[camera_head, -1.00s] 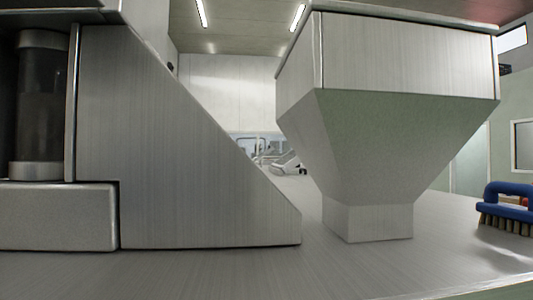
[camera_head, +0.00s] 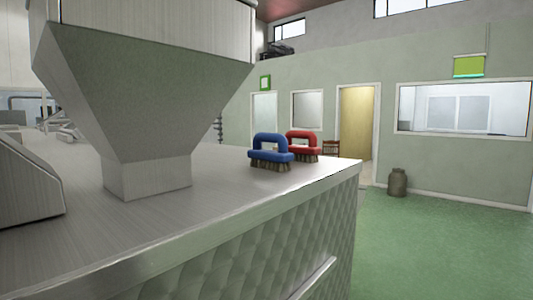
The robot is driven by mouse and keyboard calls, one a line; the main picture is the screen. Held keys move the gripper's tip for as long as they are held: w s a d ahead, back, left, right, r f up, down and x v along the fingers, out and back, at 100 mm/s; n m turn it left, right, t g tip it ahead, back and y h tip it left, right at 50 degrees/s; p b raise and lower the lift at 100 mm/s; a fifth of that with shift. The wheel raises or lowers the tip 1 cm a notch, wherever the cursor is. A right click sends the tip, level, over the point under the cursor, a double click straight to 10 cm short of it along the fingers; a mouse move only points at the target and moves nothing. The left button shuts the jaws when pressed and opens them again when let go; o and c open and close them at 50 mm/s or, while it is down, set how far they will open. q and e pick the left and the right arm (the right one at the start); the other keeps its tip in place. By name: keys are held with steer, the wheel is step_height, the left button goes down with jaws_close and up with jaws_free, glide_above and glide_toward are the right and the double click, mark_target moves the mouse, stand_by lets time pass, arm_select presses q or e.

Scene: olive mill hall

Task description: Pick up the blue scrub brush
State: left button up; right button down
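The blue scrub brush (camera_head: 271,154) stands bristles down on the metal machine top (camera_head: 225,182), near its right end. It has a raised loop handle. A red scrub brush (camera_head: 303,146) stands just behind it and to its right, partly overlapped by the blue one in this view. Neither of my grippers shows in the head view.
A large metal hopper (camera_head: 145,80) rises from the top to the left of the brushes. The machine's front edge runs below them, with a bar handle (camera_head: 318,278) on its side. Open green floor (camera_head: 440,245) lies to the right, with a milk-can-like container (camera_head: 397,182) by the wall.

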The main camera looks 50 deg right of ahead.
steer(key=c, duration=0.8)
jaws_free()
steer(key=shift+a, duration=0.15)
